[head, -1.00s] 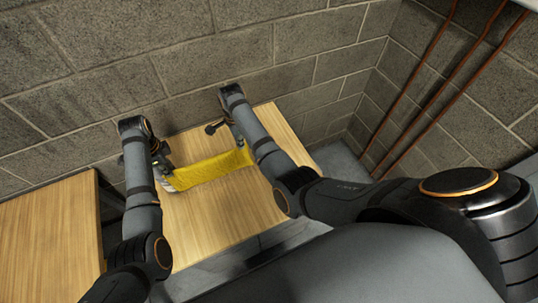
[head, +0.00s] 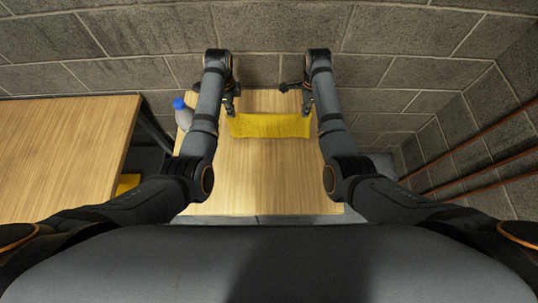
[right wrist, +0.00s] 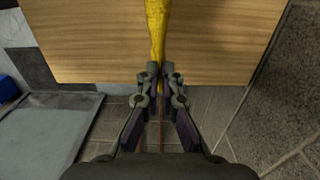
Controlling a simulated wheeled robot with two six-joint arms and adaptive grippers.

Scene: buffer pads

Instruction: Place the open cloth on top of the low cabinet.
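The yellow cloth (head: 269,126) is stretched out between my two grippers, over the pale wooden top of the low cabinet (head: 262,185) in the head view. My left gripper (head: 232,108) is at the cloth's left end and appears closed on it, though its fingertips are small here. My right gripper (head: 307,108) is at the right end. In the right wrist view its fingers (right wrist: 160,72) are shut on the cloth's edge (right wrist: 157,22), with the cabinet top (right wrist: 95,45) behind. How far the cloth is above the top is hard to tell.
A bottle with a blue cap (head: 180,104) stands at the cabinet's left side, partly behind my left arm. A wooden table (head: 60,150) is to the left across a gap, with a yellow object (head: 127,184) low beside it. A block wall (head: 270,35) closes the back.

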